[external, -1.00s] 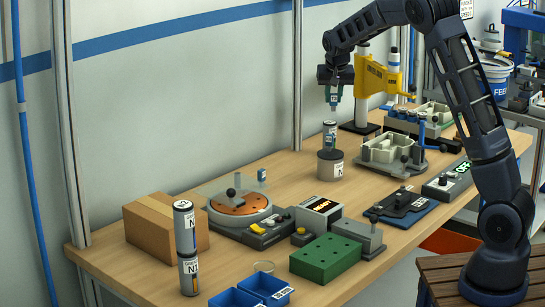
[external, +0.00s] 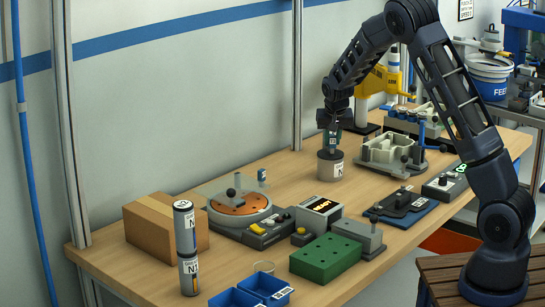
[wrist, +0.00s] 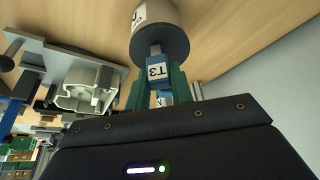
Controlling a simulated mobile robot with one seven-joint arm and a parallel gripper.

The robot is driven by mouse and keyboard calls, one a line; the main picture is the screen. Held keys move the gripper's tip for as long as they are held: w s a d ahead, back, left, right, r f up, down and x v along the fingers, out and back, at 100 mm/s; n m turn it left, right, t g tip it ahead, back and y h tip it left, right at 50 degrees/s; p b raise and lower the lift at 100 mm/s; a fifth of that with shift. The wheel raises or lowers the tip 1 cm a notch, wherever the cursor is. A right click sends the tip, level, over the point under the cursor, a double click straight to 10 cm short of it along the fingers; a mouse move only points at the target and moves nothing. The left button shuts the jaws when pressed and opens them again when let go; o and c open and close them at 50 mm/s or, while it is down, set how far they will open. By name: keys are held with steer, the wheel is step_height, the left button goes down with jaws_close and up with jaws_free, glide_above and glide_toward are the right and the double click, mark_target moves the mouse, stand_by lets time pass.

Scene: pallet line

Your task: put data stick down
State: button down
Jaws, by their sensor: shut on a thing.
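The data stick (wrist: 158,70) is a small blue piece with a white T3 label and a grey end. My gripper (wrist: 156,92) is shut on it with green fingers. In the wrist view the stick's grey end lies at the dark face of a round grey block (wrist: 156,20); I cannot tell whether they touch. In the external view my gripper (external: 333,138) points down just over the round block (external: 330,170), the stick small and largely covered by the fingers.
A grey fixture with a pale housing (external: 388,152) stands right of the block. A round orange plate station (external: 240,205) and a black-and-white box (external: 318,215) stand nearer. Stacked cylinders (external: 187,245) and a cardboard box (external: 160,228) are at the left. Bare wood lies left of the block.

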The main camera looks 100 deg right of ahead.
steer(key=shift+f, duration=0.2)
steer(key=shift+f, duration=0.15)
steer(key=c, duration=1.2)
jaws_free()
steer(key=shift+c, duration=0.2)
steer(key=v, duration=1.2)
steer(key=shift+r, duration=0.25)
steer(key=w+a+r+n+t+y, duration=0.1)
steer(key=w+a+r+n, duration=0.25)
steer(key=a, duration=0.95)
steer(key=w+a+r+n+t+y, duration=0.15)
steer(key=a+r, duration=0.25)
steer(key=a, duration=0.8)
steer(key=w+a+r+n+t+y, duration=0.1)
steer(key=w+a+r+n, duration=0.25)
steer(key=a, duration=0.95)
steer(key=s+a+n, duration=0.3)
steer(key=s+a, duration=0.3)
steer(key=a, duration=0.3)
steer(key=s+a+n, duration=0.3)
steer(key=s+a, duration=0.3)
steer(key=a, duration=0.3)
steer(key=s+a+n+t+y, duration=0.1)
steer(key=s+a+n, duration=0.2)
steer(key=a, duration=0.6)
steer(key=s, duration=0.2)
steer(key=shift+s+a, duration=0.3)
steer(key=shift+s, duration=0.1)
